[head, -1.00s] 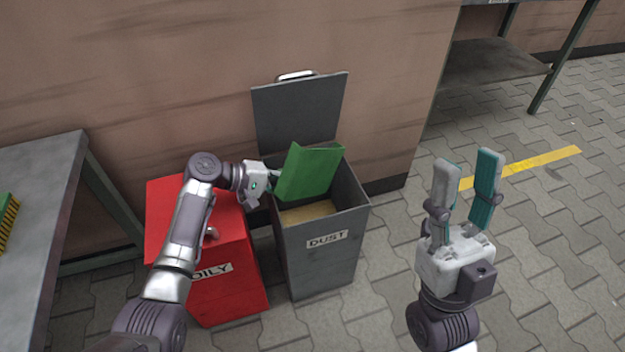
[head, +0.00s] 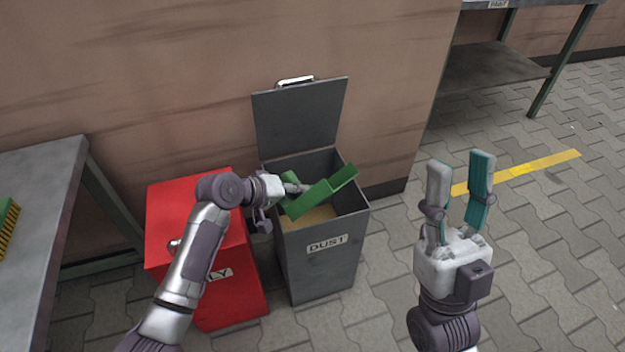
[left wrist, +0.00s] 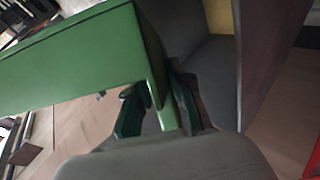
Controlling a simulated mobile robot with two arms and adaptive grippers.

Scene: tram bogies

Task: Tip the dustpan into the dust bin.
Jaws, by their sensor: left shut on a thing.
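The green dustpan (head: 312,200) is tilted in the mouth of the grey dust bin (head: 325,262), whose lid (head: 300,118) stands open against the wall. My left gripper (head: 291,188) is shut on the dustpan's handle at the bin's left side. In the left wrist view the green dustpan (left wrist: 80,62) fills the upper left, and the fingers (left wrist: 160,108) close around its handle. Yellowish matter (head: 308,217) shows inside the bin under the dustpan. My right gripper (head: 459,200) is open and empty, over the paving to the right of the bin.
A red closed bin (head: 195,215) stands just left of the dust bin, under my left arm. A grey table (head: 45,170) with a green brush (head: 8,225) is at the far left. A shelf bench (head: 485,75) is at the back right.

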